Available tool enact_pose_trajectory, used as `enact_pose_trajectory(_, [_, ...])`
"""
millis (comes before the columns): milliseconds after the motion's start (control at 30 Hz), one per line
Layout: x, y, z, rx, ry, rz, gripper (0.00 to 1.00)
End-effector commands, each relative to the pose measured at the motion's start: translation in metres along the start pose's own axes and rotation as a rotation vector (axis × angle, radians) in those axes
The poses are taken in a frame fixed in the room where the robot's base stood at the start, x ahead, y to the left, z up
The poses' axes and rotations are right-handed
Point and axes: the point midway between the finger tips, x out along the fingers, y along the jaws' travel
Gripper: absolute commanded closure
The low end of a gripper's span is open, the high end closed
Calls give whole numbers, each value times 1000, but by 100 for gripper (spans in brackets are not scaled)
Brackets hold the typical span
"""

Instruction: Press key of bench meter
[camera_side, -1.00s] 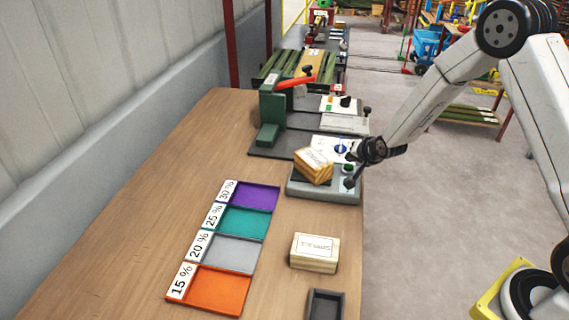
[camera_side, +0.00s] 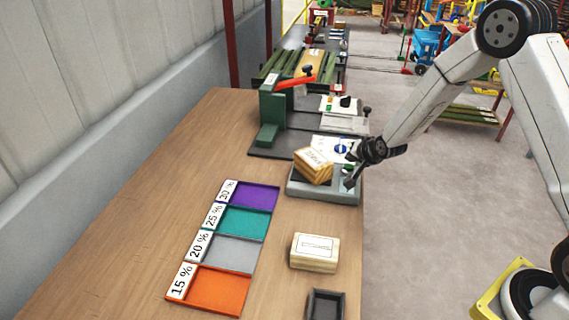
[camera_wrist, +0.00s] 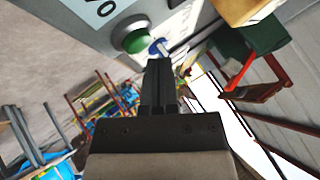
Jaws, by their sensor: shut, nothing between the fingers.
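The grey bench meter (camera_side: 325,192) stands near the right edge of the table, with a wooden block (camera_side: 314,165) lying tilted on its dark top plate. In the wrist view the meter's face (camera_wrist: 178,22) shows a round green key (camera_wrist: 133,37) and a display with dark characters. A small blue round part (camera_wrist: 160,47) shows beside the green key. My gripper (camera_side: 350,183) is shut and empty, low at the right end of the meter. In the wrist view its fingertips (camera_wrist: 160,64) are just below the keys; I cannot tell whether they touch.
A second wooden block (camera_side: 314,252) and a dark tray (camera_side: 325,304) lie nearer. Orange, grey, teal and purple trays (camera_side: 262,198) line up at the left. A green press with a red lever (camera_side: 272,108) stands behind the meter. The table's left part is clear.

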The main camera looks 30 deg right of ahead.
Motion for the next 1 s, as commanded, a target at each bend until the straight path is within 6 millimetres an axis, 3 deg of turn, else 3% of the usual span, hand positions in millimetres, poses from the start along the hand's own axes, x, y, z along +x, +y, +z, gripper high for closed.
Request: enact_pose_trajectory(1000, [5,4,4,0,-1,1,100])
